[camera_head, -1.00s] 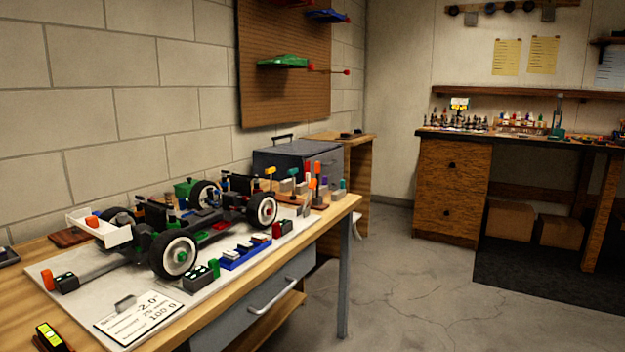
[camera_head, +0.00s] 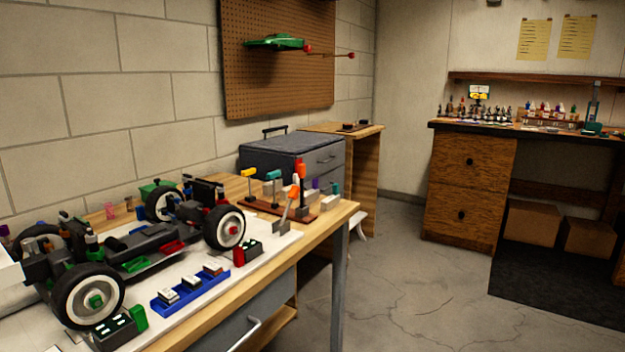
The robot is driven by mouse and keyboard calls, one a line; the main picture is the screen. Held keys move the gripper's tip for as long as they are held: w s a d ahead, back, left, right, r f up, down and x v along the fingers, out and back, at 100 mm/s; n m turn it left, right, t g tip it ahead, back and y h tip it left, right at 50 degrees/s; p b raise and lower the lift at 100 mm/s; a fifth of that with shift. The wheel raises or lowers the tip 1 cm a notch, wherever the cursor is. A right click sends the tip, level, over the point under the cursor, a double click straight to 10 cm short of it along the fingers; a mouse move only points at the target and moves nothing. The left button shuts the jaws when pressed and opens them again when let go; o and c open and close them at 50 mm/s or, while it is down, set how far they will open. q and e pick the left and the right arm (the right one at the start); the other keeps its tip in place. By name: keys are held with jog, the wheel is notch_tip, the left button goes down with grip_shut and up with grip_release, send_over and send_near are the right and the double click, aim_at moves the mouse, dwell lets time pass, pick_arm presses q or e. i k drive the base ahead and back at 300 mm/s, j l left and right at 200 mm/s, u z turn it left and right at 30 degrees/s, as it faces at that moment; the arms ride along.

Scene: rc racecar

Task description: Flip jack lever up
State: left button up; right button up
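The RC racecar (camera_head: 140,238) sits on a white board (camera_head: 260,268) on the wooden workbench, its black wheels showing white and green or red hubs. Part of its white rear wing (camera_head: 8,272) is cut off at the left edge. A grey tilted piece with an orange tip (camera_head: 285,212) stands past the board's right end. I cannot tell whether it is the jack lever. Neither of my grippers is in view.
Upright tools with coloured handles stand in a wooden rack (camera_head: 265,207) on the bench's right. A blue tray (camera_head: 190,292) holds small blocks. A grey toolbox (camera_head: 290,155) is behind. A wooden cabinet (camera_head: 465,190) stands across the open concrete floor (camera_head: 400,290).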

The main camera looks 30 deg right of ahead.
aim_at(295, 189)
jog(key=i+l, duration=0.15)
jog(key=l, duration=0.2)
jog(key=i+l, duration=0.2)
jog(key=l, duration=0.2)
jog(key=i+l+z, duration=0.1)
jog(key=l, duration=0.25)
jog(key=i, duration=0.05)
